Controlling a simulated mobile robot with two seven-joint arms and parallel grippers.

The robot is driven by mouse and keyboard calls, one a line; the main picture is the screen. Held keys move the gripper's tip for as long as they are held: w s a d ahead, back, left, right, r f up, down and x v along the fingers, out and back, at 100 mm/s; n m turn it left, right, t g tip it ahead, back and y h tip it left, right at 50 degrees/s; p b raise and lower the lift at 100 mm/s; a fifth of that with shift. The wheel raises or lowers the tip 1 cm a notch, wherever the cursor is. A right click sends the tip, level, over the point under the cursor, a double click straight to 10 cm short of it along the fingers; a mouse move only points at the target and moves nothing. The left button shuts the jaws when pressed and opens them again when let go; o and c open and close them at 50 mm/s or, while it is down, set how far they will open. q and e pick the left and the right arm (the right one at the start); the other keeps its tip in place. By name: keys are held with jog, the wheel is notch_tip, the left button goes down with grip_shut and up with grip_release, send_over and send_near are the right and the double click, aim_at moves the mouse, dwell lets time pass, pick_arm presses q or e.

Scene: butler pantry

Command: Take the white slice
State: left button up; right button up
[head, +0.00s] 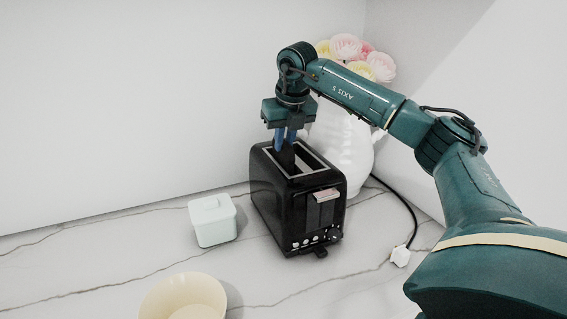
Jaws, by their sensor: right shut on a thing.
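A black toaster (270,200) stands on the marble counter, its two slots facing up and its lever and knobs on the near end. My right gripper (285,146) points down over the toaster's far-left slot. Its blue fingers are shut on a thin dark thing (287,158) at the slot, which is small and hard to make out. I see no clearly white slice; the inside of the slots is mostly hidden. My left gripper is not in view.
A pale mint lidded box (213,222) stands left of the toaster. A cream bowl (185,296) is at the front edge. A white vase (345,150) with flowers stands behind the toaster. A black cord with a white plug (400,256) lies at right.

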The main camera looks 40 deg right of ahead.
dwell(0.3)
notch_tip(320, 180, up, 7)
jog(key=p, duration=0.5)
jog(key=shift+f, duration=0.2)
jog(key=shift+r, duration=2.7)
